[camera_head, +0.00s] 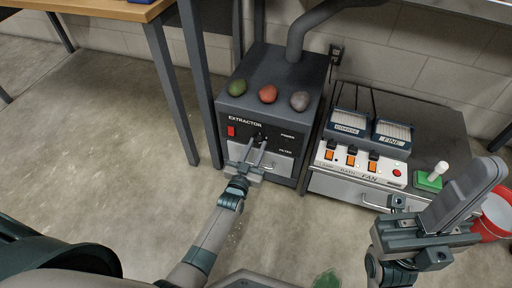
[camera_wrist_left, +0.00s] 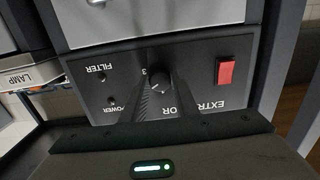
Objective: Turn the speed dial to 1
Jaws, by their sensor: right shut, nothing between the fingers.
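The speed dial (camera_wrist_left: 160,77) is a small dark round knob on the black front of the extractor box (camera_head: 279,138). In the left wrist view the panel appears upside down, and a "3" shows just beside the dial; other marks are hidden. My left gripper (camera_head: 261,143) reaches the panel, its two fingers on either side of the dial. The frames do not show whether they press on it or stand slightly apart. My right gripper (camera_head: 462,195) is shut and empty at the right, away from the extractor.
A red rocker switch (camera_wrist_left: 225,72) is beside the dial. Several egg-shaped objects, including a red one (camera_head: 268,94), sit on the extractor's top. At right stand a fan control panel (camera_head: 362,164), a green-based joystick (camera_head: 430,180) and a red bucket (camera_head: 497,215). A table leg (camera_head: 170,85) stands left.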

